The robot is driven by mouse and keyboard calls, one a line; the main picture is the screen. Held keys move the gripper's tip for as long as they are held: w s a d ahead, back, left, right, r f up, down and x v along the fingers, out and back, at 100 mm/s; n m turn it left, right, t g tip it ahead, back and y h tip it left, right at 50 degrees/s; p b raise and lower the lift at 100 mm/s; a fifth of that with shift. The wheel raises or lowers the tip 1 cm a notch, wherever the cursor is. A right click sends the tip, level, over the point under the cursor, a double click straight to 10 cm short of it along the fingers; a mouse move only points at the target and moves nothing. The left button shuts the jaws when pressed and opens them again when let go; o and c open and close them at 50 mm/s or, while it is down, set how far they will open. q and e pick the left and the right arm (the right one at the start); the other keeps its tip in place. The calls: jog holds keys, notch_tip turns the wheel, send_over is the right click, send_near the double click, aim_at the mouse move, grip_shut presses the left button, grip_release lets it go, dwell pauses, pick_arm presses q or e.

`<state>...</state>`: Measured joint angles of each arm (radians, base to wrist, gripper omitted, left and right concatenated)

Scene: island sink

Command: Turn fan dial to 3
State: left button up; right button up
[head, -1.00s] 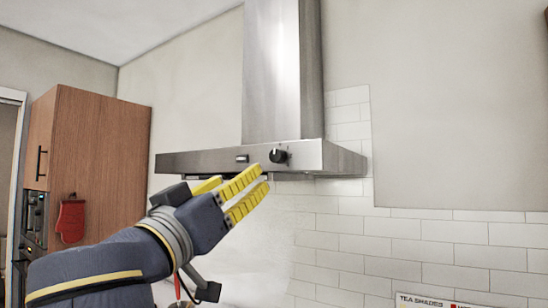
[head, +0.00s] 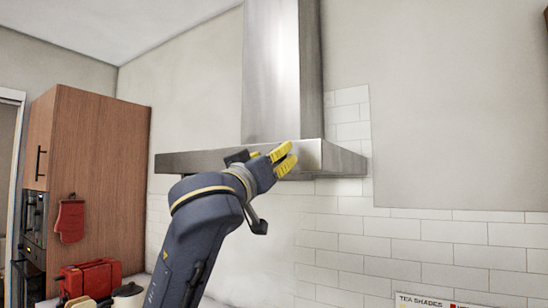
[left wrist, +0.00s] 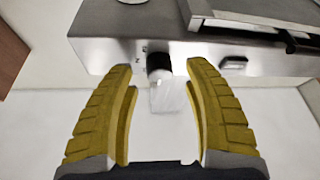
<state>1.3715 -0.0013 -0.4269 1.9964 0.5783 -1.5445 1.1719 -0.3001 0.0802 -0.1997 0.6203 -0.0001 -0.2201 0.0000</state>
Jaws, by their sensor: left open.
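The fan dial (left wrist: 158,64) is a black round knob on the steel front of the range hood (head: 345,160). In the left wrist view it shows between the two yellow fingertips, with small markings beside it. My left gripper (head: 284,158) is open at the hood's front, with one finger on each side of the dial in the wrist view. I cannot tell whether they touch it. In the head view the gripper hides the dial. My right gripper is not in view.
A tall wooden cabinet (head: 100,180) with a red mitt (head: 71,221) stands at the left. A red case (head: 90,278) and a pale pot (head: 128,296) are below it. White wall tiles (head: 400,235) lie below the hood.

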pick_arm(q)
jog(key=shift+w+d+r, duration=0.25)
jog(key=shift+w, duration=0.35)
grip_shut()
